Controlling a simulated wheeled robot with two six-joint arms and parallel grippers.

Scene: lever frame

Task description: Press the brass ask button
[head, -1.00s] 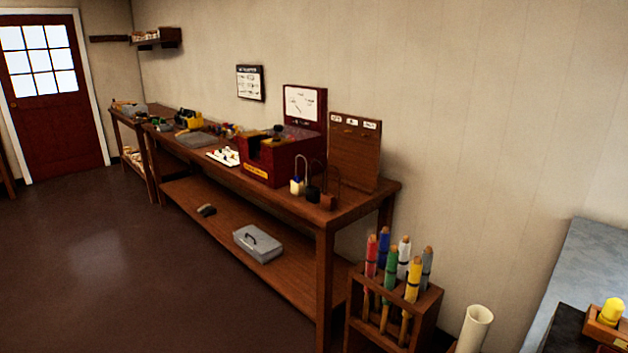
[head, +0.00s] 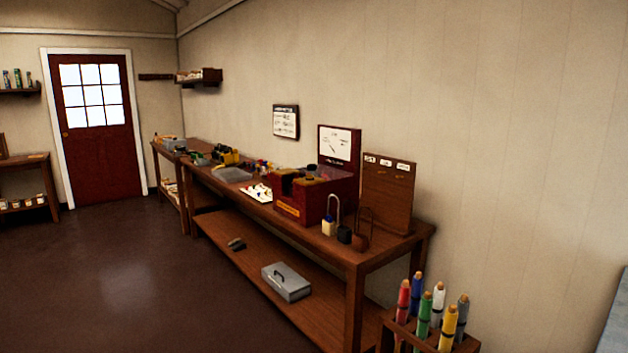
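I cannot make out a brass ask button anywhere in the head view. A dark red box-shaped machine (head: 318,201) with a yellow label on its front stands on the long wooden bench (head: 388,243) along the wall. A red-framed panel with a white face (head: 339,142) rises behind the machine. Details on these are too small to read. Neither of my grippers is in view.
A wooden board (head: 387,190) and padlocks (head: 328,227) are at the bench's near end. A grey metal box (head: 287,282) lies on its lower shelf. A rack of coloured tubes (head: 423,315) stands at the front right. The floor (head: 120,270) at left is clear.

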